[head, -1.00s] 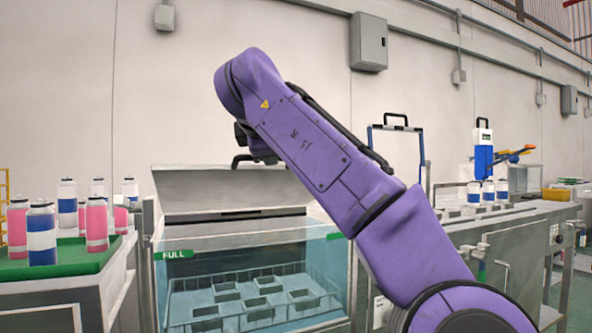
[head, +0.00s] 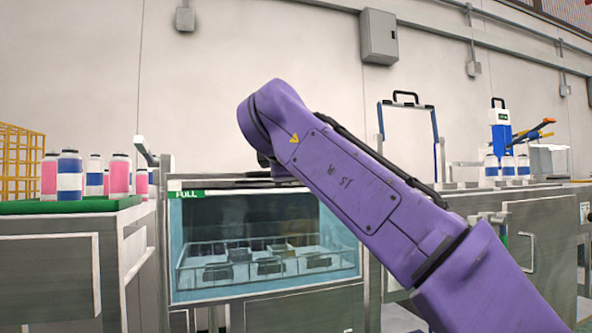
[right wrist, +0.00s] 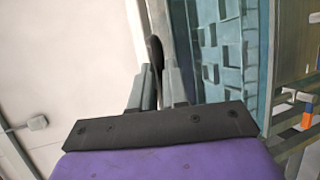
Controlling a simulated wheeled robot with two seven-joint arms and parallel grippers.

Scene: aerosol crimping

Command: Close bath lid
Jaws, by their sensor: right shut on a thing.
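The bath (head: 262,290) is a glass-fronted tank with a green FULL label, in the middle of the head view. Its lid (head: 218,184) shows as a thin, nearly edge-on strip along the top rim. I cannot tell whether it rests fully on the rim. In the right wrist view my right gripper (right wrist: 157,78) is shut on the black lid handle (right wrist: 154,50). In the head view my right arm hides that gripper and the right part of the lid. My left gripper is not in view.
A crate (head: 225,270) with several compartments sits inside the bath. Pink, blue and white cans (head: 69,175) stand on a green tray (head: 85,205) at left, beside a yellow rack (head: 20,165). A bench with a blue device (head: 501,135) and cans is at right.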

